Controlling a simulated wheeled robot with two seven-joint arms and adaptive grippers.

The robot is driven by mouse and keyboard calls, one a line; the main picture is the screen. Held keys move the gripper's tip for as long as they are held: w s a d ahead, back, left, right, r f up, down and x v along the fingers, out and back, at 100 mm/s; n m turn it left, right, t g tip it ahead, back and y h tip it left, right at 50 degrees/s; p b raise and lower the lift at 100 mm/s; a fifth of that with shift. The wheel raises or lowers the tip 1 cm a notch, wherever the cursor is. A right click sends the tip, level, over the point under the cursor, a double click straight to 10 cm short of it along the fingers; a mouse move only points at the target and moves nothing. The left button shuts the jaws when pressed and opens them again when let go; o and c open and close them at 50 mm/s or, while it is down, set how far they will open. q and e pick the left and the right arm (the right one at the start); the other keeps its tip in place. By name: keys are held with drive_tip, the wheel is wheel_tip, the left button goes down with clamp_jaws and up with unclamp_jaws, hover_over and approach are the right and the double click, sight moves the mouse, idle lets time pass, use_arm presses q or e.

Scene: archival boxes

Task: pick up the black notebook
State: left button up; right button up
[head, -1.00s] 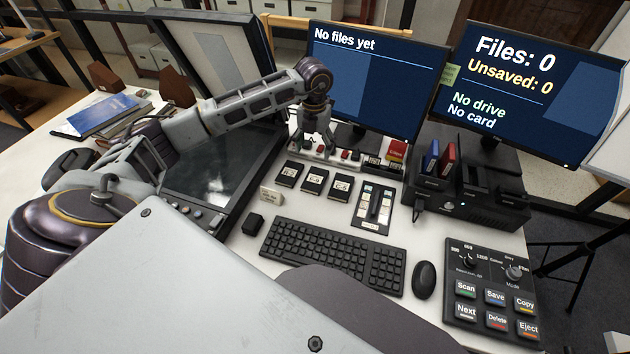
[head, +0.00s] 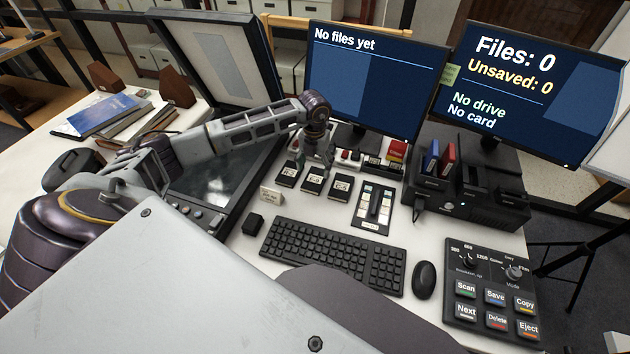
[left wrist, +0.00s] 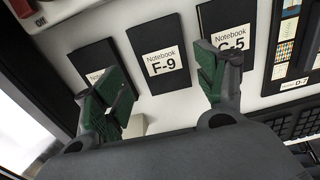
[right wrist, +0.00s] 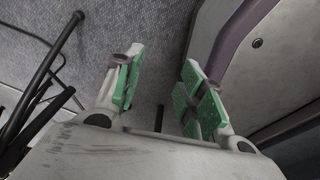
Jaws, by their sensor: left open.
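Three black notebooks lie in a row on the white desk: a left one (head: 287,175), a middle one (head: 312,184) and a right one (head: 340,188). In the left wrist view the middle notebook (left wrist: 160,72) has a label reading "Notebook F-9". The right one (left wrist: 243,30) has a partly hidden label ending in 5. The left one (left wrist: 98,62) has its label mostly behind a finger. My left gripper (head: 318,163) is open and empty above the middle notebook, its fingers on either side of F-9 in the left wrist view. My right gripper (right wrist: 162,75) is open and empty over the floor.
A keyboard (head: 332,255) and a mouse (head: 423,280) lie in front of the notebooks. A slotted black holder (head: 373,206) is to their right. A scanner with a raised lid (head: 215,58) stands at left. Monitors (head: 375,80) stand behind.

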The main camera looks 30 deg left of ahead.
sight(316, 178)
drive_tip(key=shift+d, duration=0.25)
use_arm(q)
drive_tip(key=shift+f, duration=0.65)
drive_tip(key=f, duration=0.2)
drive_tip(key=shift+w+d+f, duration=0.15)
drive_tip(key=shift+w+f, duration=0.05)
drive_tip(key=shift+f, duration=0.7)
drive_tip(key=shift+c, duration=0.3)
use_arm(e)
drive_tip(key=shift+s+a, duration=0.1)
drive_tip(key=shift+s, duration=0.25)
